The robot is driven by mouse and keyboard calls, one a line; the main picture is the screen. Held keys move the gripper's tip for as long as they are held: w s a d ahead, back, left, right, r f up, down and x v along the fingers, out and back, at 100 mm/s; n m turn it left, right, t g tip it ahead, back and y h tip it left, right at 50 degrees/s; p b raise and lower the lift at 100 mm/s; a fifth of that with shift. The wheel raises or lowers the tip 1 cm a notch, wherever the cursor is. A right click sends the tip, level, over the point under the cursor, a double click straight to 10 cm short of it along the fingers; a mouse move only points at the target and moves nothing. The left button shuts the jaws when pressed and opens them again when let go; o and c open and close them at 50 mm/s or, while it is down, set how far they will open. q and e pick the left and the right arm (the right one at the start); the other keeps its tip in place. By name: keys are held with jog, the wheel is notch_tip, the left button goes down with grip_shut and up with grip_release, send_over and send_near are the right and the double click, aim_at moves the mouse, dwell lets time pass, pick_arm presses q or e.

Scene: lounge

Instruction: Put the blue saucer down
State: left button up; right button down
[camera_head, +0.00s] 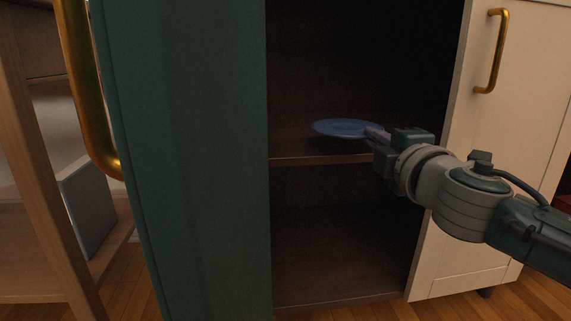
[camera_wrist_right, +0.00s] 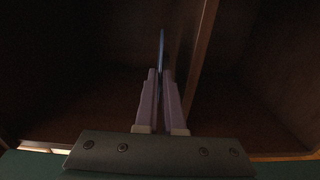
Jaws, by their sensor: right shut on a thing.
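The blue saucer (camera_head: 345,128) is inside the open dark cabinet, roughly level, over the middle shelf (camera_head: 300,160). My right gripper (camera_head: 376,134) reaches in from the right and is shut on the saucer's near right rim. In the right wrist view the saucer shows edge-on as a thin blue line (camera_wrist_right: 161,50) between the two fingers (camera_wrist_right: 160,85). I cannot tell whether the saucer touches the shelf. My left gripper is not in view.
A green cabinet door (camera_head: 195,160) with a brass handle (camera_head: 92,90) stands open on the left. A cream door (camera_head: 490,120) with a brass handle (camera_head: 494,50) is on the right. The lower compartment (camera_head: 340,260) looks empty. A wooden shelf unit (camera_head: 40,150) stands at far left.

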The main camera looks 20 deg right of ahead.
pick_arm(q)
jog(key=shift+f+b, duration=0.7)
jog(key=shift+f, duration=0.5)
pick_arm(e)
jog(key=shift+f, duration=1.35)
jog(key=shift+f, duration=0.2)
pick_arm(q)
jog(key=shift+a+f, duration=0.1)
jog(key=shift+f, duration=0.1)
pick_arm(e)
jog(key=c, duration=1)
grip_release()
jog(key=shift+c, duration=0.2)
